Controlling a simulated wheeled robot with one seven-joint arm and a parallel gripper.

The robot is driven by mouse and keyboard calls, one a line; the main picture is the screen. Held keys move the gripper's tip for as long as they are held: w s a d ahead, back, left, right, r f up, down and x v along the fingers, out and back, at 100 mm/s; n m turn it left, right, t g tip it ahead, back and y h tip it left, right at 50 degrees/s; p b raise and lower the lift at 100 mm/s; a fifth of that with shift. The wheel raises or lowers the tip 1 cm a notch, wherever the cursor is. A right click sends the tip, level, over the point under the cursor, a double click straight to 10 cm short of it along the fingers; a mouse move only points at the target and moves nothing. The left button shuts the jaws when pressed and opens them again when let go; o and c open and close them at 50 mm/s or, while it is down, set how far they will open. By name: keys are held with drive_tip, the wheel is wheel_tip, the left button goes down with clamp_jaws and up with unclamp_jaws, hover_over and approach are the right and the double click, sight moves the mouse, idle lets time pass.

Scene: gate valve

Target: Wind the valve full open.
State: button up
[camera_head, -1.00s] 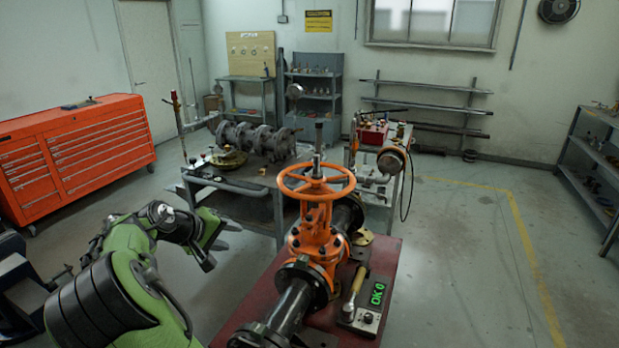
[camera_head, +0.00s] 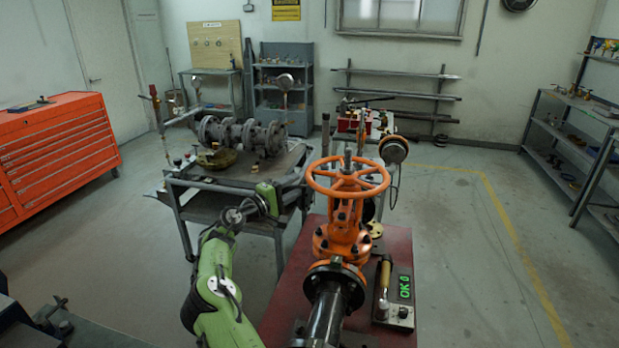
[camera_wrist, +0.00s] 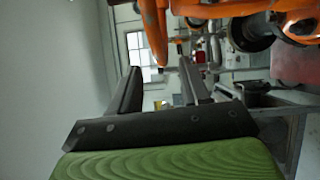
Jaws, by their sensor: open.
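The orange handwheel (camera_head: 320,188) sits level on top of the orange gate valve (camera_head: 343,240), with a grey stem (camera_head: 348,156) standing up through its hub. The valve is bolted to a dark flanged pipe (camera_head: 330,310). My gripper (camera_head: 284,190) is left of the wheel, a little below its rim and apart from it; its fingers are hard to make out there. In the wrist view, my gripper (camera_wrist: 158,72) has its two dark fingers spread and empty. Part of the orange wheel (camera_wrist: 150,22) shows at the top, beyond the fingertips.
The valve stands on a red bench (camera_head: 395,255). A small box with a green display (camera_head: 405,287) and a yellow-handled tool (camera_head: 385,280) lie to its right. A grey cart (camera_head: 230,183) with flanged pipework stands behind my arm. Floor at right is clear.

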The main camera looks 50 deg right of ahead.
sight(309, 178)
drive_tip(key=shift+s+d+r+p, duration=0.1)
drive_tip(key=shift+s+d+p, duration=0.1)
drive_tip(key=shift+d, duration=0.95)
drive_tip(key=shift+s+d+r+p, duration=0.1)
drive_tip(key=shift+s+d+p, duration=0.1)
drive_tip(key=shift+d, duration=0.95)
drive_tip(key=shift+s+d+r+p, duration=0.1)
drive_tip(key=shift+d+p, duration=0.1)
drive_tip(key=shift+d, duration=0.95)
drive_tip(key=shift+c, duration=0.4)
drive_tip(key=shift+f, duration=0.1)
clamp_jaws()
